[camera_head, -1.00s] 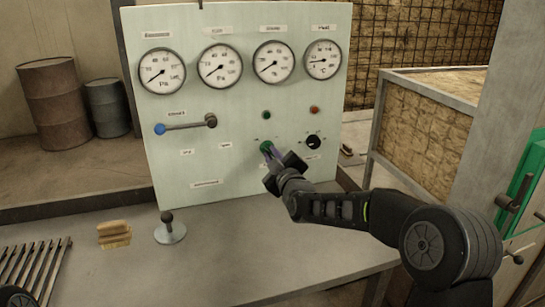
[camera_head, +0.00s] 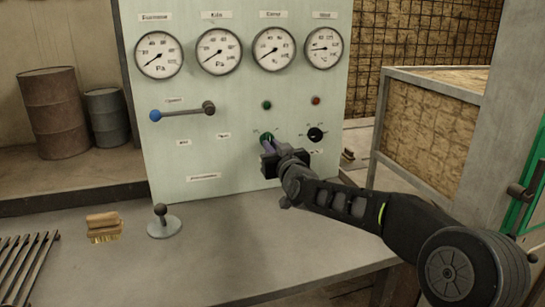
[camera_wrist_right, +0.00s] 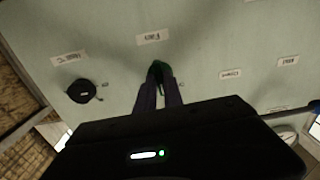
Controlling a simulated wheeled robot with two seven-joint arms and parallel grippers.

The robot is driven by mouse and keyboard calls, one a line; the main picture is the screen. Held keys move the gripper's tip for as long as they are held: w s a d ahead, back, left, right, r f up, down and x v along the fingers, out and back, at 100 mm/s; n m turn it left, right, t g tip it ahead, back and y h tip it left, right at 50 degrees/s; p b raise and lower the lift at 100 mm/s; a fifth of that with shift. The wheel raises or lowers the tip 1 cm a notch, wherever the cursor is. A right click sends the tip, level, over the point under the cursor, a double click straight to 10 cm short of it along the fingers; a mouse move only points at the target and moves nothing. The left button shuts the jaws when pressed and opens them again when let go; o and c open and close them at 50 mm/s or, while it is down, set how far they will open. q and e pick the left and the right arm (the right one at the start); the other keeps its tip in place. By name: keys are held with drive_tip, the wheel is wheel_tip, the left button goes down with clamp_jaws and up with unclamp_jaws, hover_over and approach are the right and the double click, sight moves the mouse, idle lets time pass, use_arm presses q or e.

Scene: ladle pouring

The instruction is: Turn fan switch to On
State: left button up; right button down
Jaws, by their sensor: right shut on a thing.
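The knob's exact angle is hard to tell. My left gripper is not in view.
Several gauges (camera_head: 219,51) line the panel's top. A blue-tipped lever (camera_head: 183,112) is at its left. A small lever on a round base (camera_head: 164,226) and a brush (camera_head: 103,227) are on the grey table (camera_head: 235,245). The table's middle is clear.

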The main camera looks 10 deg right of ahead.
drive_tip(key=shift+m+b, duration=2.45)
drive_tip(key=shift+m, duration=2.15)
drive_tip(key=c, duration=1.5)
unclamp_jaws()
drive_tip(key=shift+o, duration=0.2)
drive_tip(key=s, duration=0.7)
drive_tip(key=shift+s+d+b, duration=0.2)
drive_tip(key=shift+s+b, duration=0.2)
